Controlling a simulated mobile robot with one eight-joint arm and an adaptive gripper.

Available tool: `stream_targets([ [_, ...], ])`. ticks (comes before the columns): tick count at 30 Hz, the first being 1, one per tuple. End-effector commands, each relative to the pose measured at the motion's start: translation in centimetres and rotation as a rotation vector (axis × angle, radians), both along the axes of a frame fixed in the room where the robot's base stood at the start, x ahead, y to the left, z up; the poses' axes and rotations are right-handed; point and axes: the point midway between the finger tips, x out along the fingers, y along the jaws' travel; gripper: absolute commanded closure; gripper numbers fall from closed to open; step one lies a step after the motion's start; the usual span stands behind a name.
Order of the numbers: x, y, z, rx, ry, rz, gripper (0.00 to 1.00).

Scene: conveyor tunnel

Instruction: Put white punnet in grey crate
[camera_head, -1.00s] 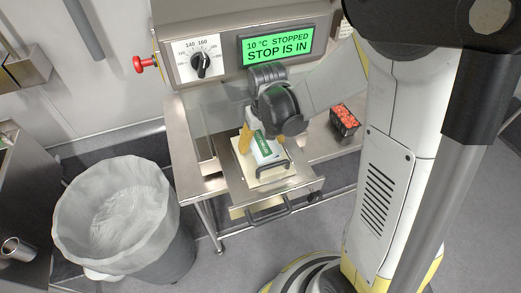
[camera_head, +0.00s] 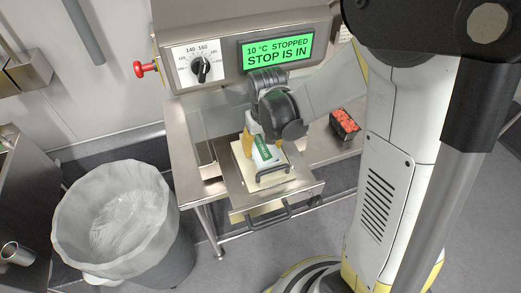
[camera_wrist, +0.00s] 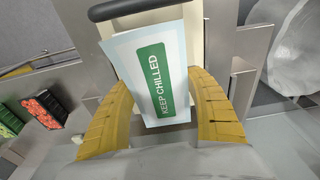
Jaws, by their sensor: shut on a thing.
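A white pack with a green KEEP CHILLED label (camera_wrist: 140,60), which I take to be the white punnet, sits between my yellow fingers. It also shows in the head view (camera_head: 271,154), over a cream plate (camera_head: 287,185) in the pulled-out drawer. My gripper (camera_wrist: 158,82) is shut on it, with one finger at each side. In the head view my gripper (camera_head: 257,138) is partly hidden behind my wrist. I cannot tell whether the pack is lifted clear of the plate. No grey crate can be made out in either view.
A steel machine with a green display (camera_head: 277,47) reading 10 °C STOPPED, STOP IS IN, stands behind. A red stop button (camera_head: 146,67) juts from its left. A black punnet of red pieces (camera_head: 344,124) sits right. A lined bin (camera_head: 115,215) stands front left.

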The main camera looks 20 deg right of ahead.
Motion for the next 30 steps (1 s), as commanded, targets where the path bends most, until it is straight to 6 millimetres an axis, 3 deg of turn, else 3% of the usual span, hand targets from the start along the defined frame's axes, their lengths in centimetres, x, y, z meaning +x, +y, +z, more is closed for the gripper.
stream_targets([
  [19, 0.0, 0.0, 2.8, 0.000, 0.000, 0.000, 0.79],
  [30, 0.0, 0.0, 3.0, 0.000, -0.001, 0.000, 0.78],
])
